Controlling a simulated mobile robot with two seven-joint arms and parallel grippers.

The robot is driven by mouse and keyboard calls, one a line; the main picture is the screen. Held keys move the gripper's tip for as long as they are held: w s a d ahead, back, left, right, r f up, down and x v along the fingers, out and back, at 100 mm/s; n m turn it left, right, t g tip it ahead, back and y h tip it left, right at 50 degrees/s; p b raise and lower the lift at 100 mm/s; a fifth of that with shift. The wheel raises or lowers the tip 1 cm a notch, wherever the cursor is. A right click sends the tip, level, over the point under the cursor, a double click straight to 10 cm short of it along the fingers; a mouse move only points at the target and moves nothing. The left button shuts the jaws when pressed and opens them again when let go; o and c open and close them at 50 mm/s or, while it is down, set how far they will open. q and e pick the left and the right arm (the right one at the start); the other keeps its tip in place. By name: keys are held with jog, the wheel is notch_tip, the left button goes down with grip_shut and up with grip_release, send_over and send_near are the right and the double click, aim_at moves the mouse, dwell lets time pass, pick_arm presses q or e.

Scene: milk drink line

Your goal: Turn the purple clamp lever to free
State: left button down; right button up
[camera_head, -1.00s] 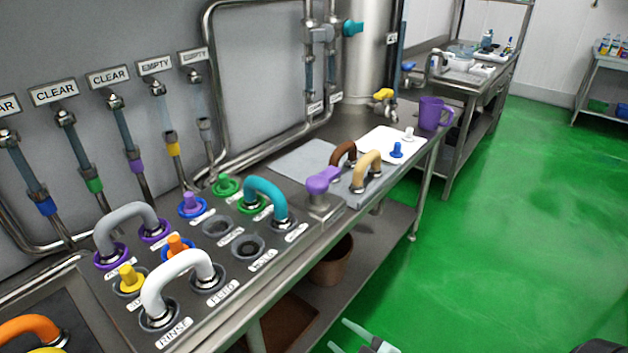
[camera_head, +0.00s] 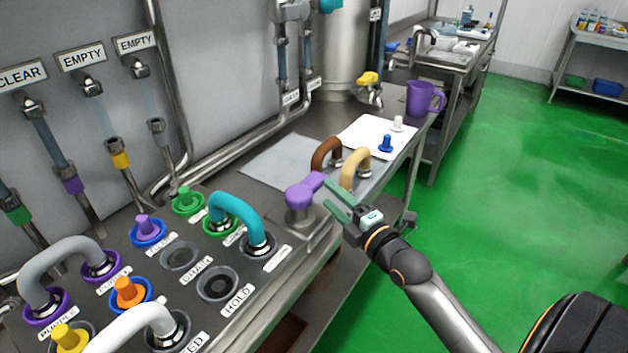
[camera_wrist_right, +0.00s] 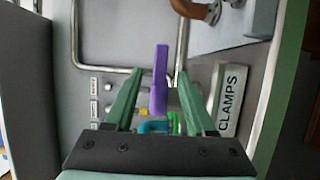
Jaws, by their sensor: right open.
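The purple clamp lever (camera_head: 304,191) sits on a steel block at the right end of the sloped panel, its handle pointing right toward the tan hose loop. My right gripper (camera_head: 333,198) is open, its green fingers just right of the lever in the head view. In the right wrist view the lever (camera_wrist_right: 160,80) shows upright in the gap between the two fingers (camera_wrist_right: 161,78), with nothing gripped. Whether a finger touches it I cannot tell. My left gripper is not in view.
A brown hose loop (camera_head: 326,152) and a tan one (camera_head: 354,166) stand close behind the lever. A teal loop (camera_head: 236,212) rises to its left. A white tray (camera_head: 360,138) with small plugs and a purple jug (camera_head: 424,98) are farther back. A "CLAMPS" label (camera_wrist_right: 230,100) shows in the wrist view.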

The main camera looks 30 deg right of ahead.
aim_at(320, 187)
jog(key=shift+w, duration=3.55)
jog(key=shift+c, duration=0.3)
grip_shut()
